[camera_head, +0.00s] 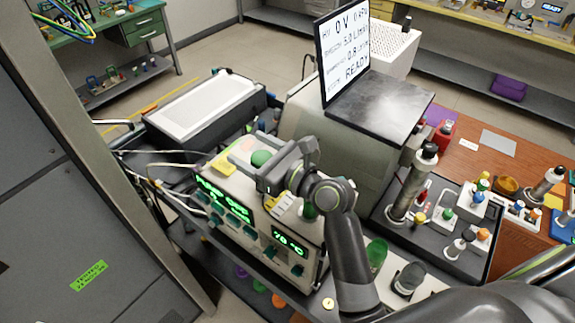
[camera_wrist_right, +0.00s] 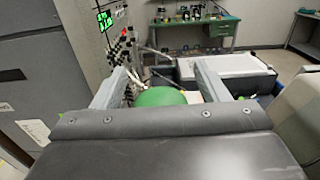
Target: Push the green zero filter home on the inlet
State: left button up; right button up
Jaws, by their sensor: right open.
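The green zero filter (camera_head: 261,158) shows as a rounded green top above the instrument with the green displays (camera_head: 224,205). My right gripper (camera_head: 257,160) is open, its two fingers spread to either side of the green top. In the right wrist view the same green dome (camera_wrist_right: 160,97) sits between the two grey fingers (camera_wrist_right: 158,76), with its lower part hidden behind the gripper body. Whether either finger touches it I cannot tell. The inlet is hidden, so how deep the filter sits cannot be seen. My left gripper is not in view.
A monitor reading READY (camera_head: 343,50) stands behind the instrument. A clear green vessel (camera_head: 376,252) stands near my right forearm.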

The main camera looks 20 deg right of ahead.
jog(key=b+v, duration=0.2)
jog(key=v, duration=1.5)
jog(key=shift+d+b, duration=0.15)
jog(key=shift+b, duration=0.15)
jog(key=shift+s, duration=0.15)
